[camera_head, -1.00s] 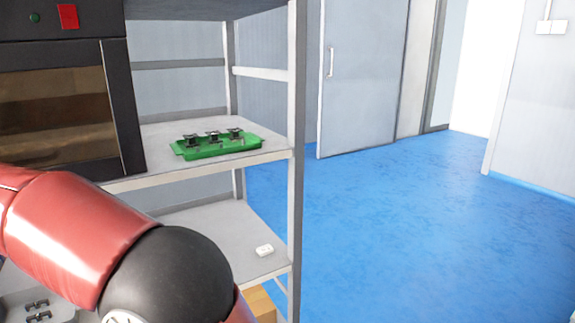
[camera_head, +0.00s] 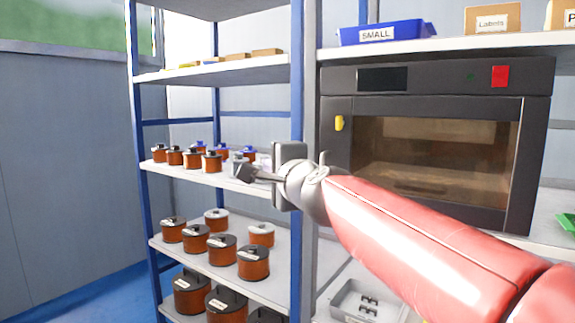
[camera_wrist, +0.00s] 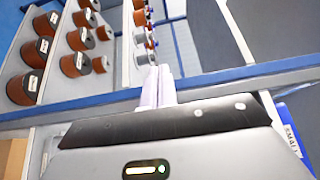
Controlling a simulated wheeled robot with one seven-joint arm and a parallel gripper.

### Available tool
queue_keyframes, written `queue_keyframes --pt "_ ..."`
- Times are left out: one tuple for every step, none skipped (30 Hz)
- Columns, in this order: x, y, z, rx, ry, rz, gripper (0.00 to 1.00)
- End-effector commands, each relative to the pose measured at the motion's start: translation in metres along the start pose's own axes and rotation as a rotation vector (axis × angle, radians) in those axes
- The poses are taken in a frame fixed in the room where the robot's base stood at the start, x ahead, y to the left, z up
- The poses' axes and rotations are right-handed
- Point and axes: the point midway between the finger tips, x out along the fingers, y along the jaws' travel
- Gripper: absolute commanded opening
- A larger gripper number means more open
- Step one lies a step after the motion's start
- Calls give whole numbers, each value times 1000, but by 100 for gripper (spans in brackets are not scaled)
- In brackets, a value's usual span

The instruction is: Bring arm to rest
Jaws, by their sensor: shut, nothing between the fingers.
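My red arm crosses the head view from the lower right, and its grey wrist ends in my gripper (camera_head: 246,173). The gripper is in front of the blue-framed rack, at about the height of its middle shelf, and hides part of that shelf. In the wrist view, the pale fingers (camera_wrist: 158,88) are together with nothing between them. They point towards the shelf edge and the rack of coils; I cannot tell the exact gap to the rack.
Copper coils (camera_head: 196,238) stand on several shelves of the rack. A dark oven (camera_head: 435,75) is right of it, with a blue SMALL bin (camera_head: 382,33) above. A grey tray (camera_head: 340,303) lies below the arm. A green tray (camera_head: 567,221) shows at the right edge.

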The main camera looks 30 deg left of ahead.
Motion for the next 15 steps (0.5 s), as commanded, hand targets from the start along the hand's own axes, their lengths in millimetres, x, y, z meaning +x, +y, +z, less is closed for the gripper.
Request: queue_keyframes --pt "-2 0 3 0 0 0 0" --pt "-2 0 3 0 0 0 0" --pt "-2 0 4 0 0 0 0" --pt "-2 0 4 0 0 0 0" --pt "-2 0 4 0 0 0 0" --pt "-3 0 4 -3 1 1 0" --pt "-4 1 3 -10 2 4 0" --pt "-7 3 1 -25 4 11 0" --pt "-13 6 -4 -60 8 26 0" --pt "-20 10 -8 -95 13 43 0" --pt "-29 16 -14 -142 17 67 0" --pt "-44 26 -25 -213 27 108 0" --pt "-57 36 -33 -273 32 146 0" --pt "-71 46 -43 -333 39 189 0" --pt "-92 62 -56 -414 47 252 0"
